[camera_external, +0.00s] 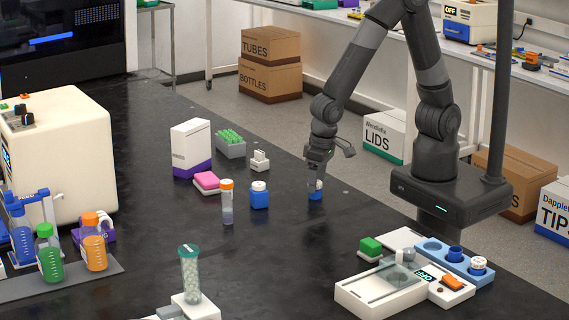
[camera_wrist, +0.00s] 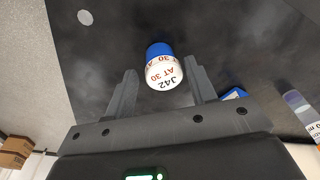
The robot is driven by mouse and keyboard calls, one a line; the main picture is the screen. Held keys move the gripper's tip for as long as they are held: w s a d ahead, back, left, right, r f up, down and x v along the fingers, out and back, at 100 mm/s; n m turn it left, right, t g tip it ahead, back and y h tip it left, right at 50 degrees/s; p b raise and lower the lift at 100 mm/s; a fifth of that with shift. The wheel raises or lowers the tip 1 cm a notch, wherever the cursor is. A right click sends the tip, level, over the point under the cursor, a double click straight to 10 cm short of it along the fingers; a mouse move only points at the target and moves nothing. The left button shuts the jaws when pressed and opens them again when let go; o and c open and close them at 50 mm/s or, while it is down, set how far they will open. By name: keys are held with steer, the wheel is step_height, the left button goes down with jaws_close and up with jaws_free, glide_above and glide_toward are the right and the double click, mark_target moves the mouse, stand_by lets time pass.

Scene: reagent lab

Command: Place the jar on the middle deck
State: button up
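A small jar with a blue body and a white lid (camera_external: 316,194) stands on the black bench below my gripper (camera_external: 317,178). In the wrist view the jar (camera_wrist: 164,70) shows lettering reading "J42" and "AT 30" on its white lid. My gripper (camera_wrist: 160,75) is open, its fingers to either side of the jar, with a visible gap on the left. A similar blue jar with a white lid (camera_external: 259,196) stands to the left. A blue holder (camera_external: 433,245) with several round places is at the lower right. I cannot tell which thing is the middle deck.
An orange-capped vial (camera_external: 227,203), a pink-topped block (camera_external: 206,182) and a green-tipped rack (camera_external: 231,146) stand to the left. A white device (camera_external: 365,297) and a green block (camera_external: 370,246) are at the front right. The bench around the jar is clear.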

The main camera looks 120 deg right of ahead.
steer(key=shift+o, duration=0.6)
steer(key=shift+r, duration=0.3)
step_height(320, 180, up, 11)
steer(key=a, duration=0.1)
steer(key=s+a+r+n+t, duration=0.2)
steer(key=s+r+n, duration=0.3)
steer(key=s, duration=0.3)
steer(key=s+a+r+n+t+y, duration=0.1)
steer(key=s+a+r+n+t, duration=0.1)
steer(key=s+a+r+n, duration=0.2)
steer(key=s+r+n, duration=0.2)
steer(key=s+r, duration=0.2)
steer(key=shift+s+t, duration=0.2)
steer(key=shift+t, duration=0.2)
